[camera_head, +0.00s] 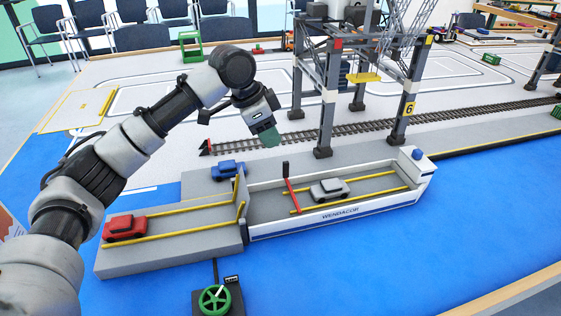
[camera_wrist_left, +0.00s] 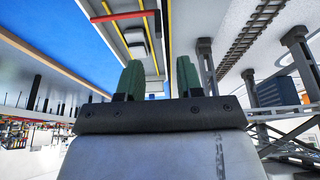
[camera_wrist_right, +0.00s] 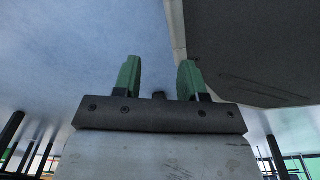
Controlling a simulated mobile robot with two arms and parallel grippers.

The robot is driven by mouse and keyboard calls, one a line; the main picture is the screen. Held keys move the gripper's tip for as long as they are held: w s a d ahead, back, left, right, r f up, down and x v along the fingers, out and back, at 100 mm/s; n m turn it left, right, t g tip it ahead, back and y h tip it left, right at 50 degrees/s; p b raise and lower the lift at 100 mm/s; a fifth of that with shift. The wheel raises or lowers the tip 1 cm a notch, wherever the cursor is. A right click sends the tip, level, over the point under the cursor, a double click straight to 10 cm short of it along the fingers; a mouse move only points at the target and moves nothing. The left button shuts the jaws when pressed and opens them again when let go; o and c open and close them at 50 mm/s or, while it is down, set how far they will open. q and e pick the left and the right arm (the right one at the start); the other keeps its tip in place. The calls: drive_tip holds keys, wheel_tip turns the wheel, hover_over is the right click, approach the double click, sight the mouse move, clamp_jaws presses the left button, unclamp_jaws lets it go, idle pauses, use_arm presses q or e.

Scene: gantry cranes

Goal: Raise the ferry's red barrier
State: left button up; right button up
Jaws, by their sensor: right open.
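The ferry (camera_head: 345,215) is a white and grey boat with yellow lane lines. Its red barrier (camera_head: 292,195) lies across the deck behind the silver car (camera_head: 330,189), with a black block at its far end. In the left wrist view the barrier (camera_wrist_left: 122,15) shows as a red bar across the deck. My left gripper (camera_head: 268,137) is above the quay, beyond and left of the barrier, apart from it. Its fingers (camera_wrist_left: 158,78) are spread with nothing between them. My right gripper (camera_wrist_right: 160,80) is open and empty; it is outside the head view.
A gantry crane (camera_head: 330,85) stands on the quay close behind the ferry. A red car (camera_head: 125,228) is on the ramp at left, a blue car (camera_head: 227,170) behind it. A green handwheel (camera_head: 214,299) is in front.

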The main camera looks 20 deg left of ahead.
sight(285, 162)
use_arm(q)
drive_tip(key=b+x, duration=0.1)
drive_tip(key=x, duration=0.9)
drive_tip(key=shift+d+f, duration=0.1)
drive_tip(key=shift+f, duration=0.05)
use_arm(e)
drive_tip(key=w, duration=0.1)
drive_tip(key=w+r, duration=0.2)
drive_tip(key=shift+w+a+r, duration=0.1)
drive_tip(key=shift+w+a, duration=0.2)
use_arm(q)
drive_tip(key=shift+s, duration=0.1)
clamp_jaws()
